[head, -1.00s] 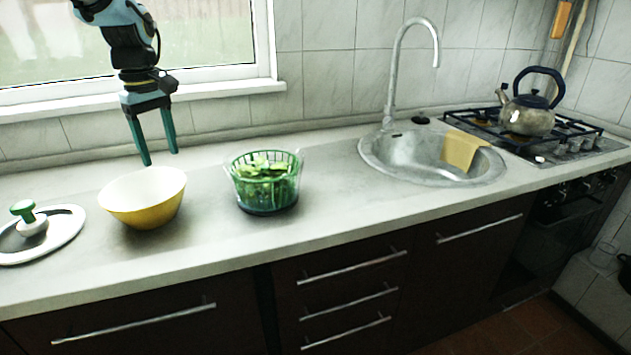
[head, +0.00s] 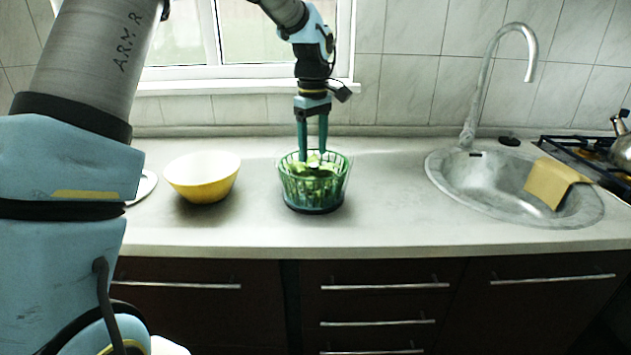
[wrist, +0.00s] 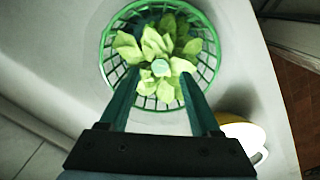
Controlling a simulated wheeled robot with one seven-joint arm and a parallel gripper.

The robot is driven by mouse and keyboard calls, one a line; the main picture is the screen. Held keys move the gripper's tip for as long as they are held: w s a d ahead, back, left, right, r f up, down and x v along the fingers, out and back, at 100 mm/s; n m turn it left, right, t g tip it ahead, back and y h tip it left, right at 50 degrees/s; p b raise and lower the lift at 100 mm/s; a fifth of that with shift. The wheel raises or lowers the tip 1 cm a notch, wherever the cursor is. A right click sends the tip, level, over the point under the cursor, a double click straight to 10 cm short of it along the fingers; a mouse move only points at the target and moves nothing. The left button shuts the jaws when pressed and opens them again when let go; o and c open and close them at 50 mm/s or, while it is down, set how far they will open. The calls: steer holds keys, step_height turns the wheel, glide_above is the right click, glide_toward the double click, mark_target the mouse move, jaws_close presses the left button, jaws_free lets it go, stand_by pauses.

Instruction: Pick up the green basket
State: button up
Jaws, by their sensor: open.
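The green basket (head: 314,192) stands upright on the counter, in the middle of the head view, with leafy greens (head: 312,164) in it. In the wrist view its round slatted rim (wrist: 213,50) shows around the leaves (wrist: 158,58). My gripper (head: 313,156) points down from above, its two teal fingers apart. The fingertips are at about the height of the basket's rim, over the leaves. Whether they touch the leaves cannot be told. Nothing is held.
A yellow bowl (head: 203,180) stands left of the basket. A sink (head: 470,190) with a tall faucet (head: 484,90) and a yellow cloth (head: 552,181) is to the right. A stove with a kettle (head: 621,145) is at the far right. The counter between basket and sink is clear.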

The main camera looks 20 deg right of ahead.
mark_target(314, 165)
steer(key=shift+s+f+p, duration=0.1)
steer(key=shift+f+p, duration=0.8)
steer(key=shift+f, duration=1.7)
jaws_close()
